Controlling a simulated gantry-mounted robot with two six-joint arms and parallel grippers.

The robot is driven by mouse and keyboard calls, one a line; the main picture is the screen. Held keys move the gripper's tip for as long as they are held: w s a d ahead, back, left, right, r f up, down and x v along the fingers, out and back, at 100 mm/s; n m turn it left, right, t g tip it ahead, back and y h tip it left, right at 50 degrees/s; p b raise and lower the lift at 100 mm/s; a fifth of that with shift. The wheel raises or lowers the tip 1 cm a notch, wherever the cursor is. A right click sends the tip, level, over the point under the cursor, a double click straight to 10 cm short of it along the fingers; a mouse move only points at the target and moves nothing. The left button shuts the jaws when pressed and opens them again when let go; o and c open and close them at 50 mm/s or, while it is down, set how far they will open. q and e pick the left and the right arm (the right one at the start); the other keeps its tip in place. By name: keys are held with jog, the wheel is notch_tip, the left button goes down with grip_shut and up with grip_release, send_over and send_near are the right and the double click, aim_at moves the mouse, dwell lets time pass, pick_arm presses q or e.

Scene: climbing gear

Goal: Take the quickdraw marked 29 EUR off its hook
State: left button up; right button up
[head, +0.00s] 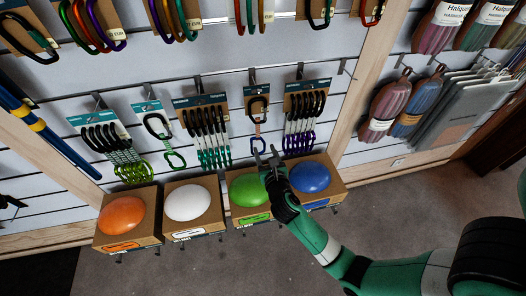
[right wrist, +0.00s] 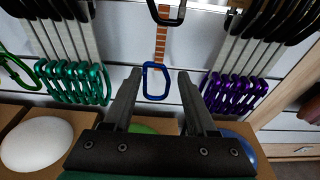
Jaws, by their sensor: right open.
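A single quickdraw (head: 257,112) with a black upper carabiner and an orange sling hangs on a hook at the centre of the rack in the head view. In the right wrist view its blue lower carabiner (right wrist: 146,82) shows between my fingers, with no contact visible. Another single quickdraw (head: 158,124), with a green lower carabiner, hangs further left. The price tags are too small to read, so I cannot tell which is marked 29 EUR. My right gripper (head: 265,153) is open and empty, just below the central quickdraw. My left gripper is not in view.
Multi-packs of quickdraws hang close on both sides, one with green carabiners (right wrist: 84,84) and one with purple (right wrist: 235,92). Below stand boxes with orange (head: 122,216), white (head: 187,202), green (head: 250,189) and blue (head: 310,177) domes. A wooden post (head: 366,65) stands to the right.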

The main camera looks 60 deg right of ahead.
aim_at(258, 134)
jog(key=b+x, duration=0.5)
jog(key=x, duration=0.5)
jog(key=shift+w+d+f, duration=0.15)
jog(key=shift+f, duration=0.1)
jog(key=shift+w+d, duration=0.25)
jog(key=shift+d, duration=0.1)
jog(key=shift+r, duration=0.1)
grip_shut()
